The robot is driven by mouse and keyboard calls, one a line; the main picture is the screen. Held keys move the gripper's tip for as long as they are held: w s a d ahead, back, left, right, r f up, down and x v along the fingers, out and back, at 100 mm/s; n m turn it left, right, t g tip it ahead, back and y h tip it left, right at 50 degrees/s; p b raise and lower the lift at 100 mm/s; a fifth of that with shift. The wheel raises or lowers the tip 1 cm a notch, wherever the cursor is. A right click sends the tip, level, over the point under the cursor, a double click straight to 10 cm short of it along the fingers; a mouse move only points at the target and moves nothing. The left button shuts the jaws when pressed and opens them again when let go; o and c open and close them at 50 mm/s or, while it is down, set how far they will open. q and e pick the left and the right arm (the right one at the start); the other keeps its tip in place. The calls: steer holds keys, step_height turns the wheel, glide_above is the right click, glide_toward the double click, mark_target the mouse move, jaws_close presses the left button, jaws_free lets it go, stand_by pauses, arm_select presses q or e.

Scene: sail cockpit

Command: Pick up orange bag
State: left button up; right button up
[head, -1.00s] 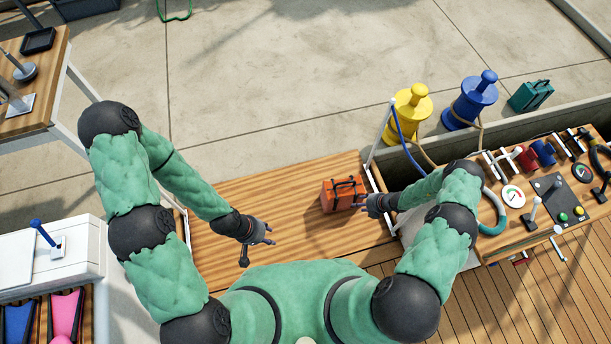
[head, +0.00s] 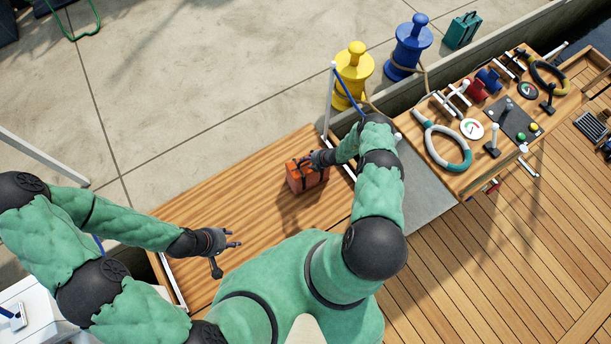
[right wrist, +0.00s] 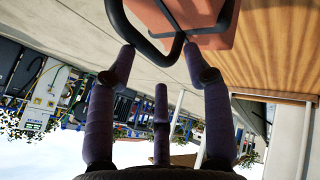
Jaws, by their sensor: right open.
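The orange bag (head: 309,181), with dark straps and a black handle, appears to stand on the wooden bench (head: 240,195). My right gripper (head: 318,158) is at the top of the bag, by its handle. In the right wrist view the orange bag (right wrist: 212,38) fills the top, and its black handle loop reaches down between the spread fingertips of my right gripper (right wrist: 158,51). The gripper is open; whether a finger touches the handle I cannot tell. My left gripper (head: 232,243) is over the bench's near left part, empty, its fingers apart.
A console (head: 480,130) with levers, gauges and a rope ring stands right of the bench. A yellow bollard (head: 353,75), a blue bollard (head: 408,48) and a teal case (head: 463,30) are beyond. A white rail post (head: 330,100) stands close behind the bag. The bench's left part is clear.

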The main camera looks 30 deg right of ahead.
mark_target(305, 166)
steer(key=b+x, duration=0.1)
steer(key=x, duration=0.2)
steer(key=shift+s+a+f+b, duration=0.1)
steer(key=shift+a+f+b, duration=0.05)
steer(key=shift+f+b, duration=0.25)
steer(key=shift+f, duration=0.15)
steer(key=shift+a, duration=0.1)
jaws_close()
steer(key=shift+w, duration=0.2)
